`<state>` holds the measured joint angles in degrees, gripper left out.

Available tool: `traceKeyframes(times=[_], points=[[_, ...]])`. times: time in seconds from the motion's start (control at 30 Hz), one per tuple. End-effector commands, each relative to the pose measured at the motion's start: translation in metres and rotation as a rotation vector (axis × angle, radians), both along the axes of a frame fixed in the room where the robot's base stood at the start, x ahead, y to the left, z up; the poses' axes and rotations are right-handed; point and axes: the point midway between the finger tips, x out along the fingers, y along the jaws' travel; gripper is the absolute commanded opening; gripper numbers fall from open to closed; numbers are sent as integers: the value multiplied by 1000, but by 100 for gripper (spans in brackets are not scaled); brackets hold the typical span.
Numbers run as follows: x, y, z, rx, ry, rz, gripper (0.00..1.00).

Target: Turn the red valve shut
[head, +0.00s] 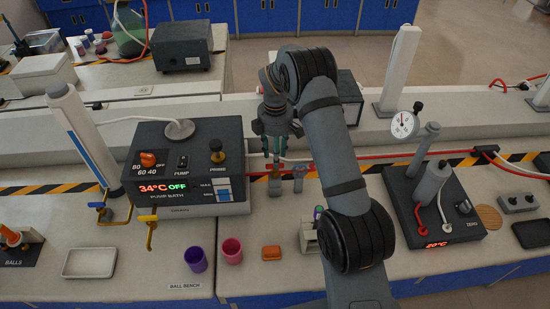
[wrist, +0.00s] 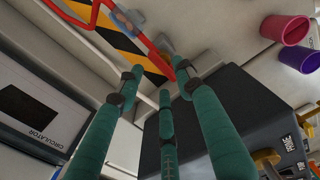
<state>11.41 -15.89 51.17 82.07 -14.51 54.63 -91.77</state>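In the wrist view the brass part (wrist: 166,44) shows past the fingertips, and a red bar or tube (wrist: 150,55) ends near the right fingertip. I cannot tell whether a finger touches it. The fingers partly hide the valve.
The pump bath (head: 180,165) stands close left of my gripper. A grey-blue fitting (head: 299,172) stands just right of the valve. Purple (head: 196,259) and pink (head: 231,251) cups stand in front. A stirrer-like unit (head: 430,205) is at right. Red tubing (head: 400,163) runs along the striped tape.

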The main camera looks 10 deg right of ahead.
Motion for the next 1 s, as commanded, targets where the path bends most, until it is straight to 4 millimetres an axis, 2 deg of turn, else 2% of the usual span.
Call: traceKeyframes(times=[0.23, 0.57, 1.0], points=[[0, 1, -27, 0, 1, 0, 36], [0, 1, -32, 1, -2, -1, 36], [0, 1, -32, 1, -1, 0, 11]])
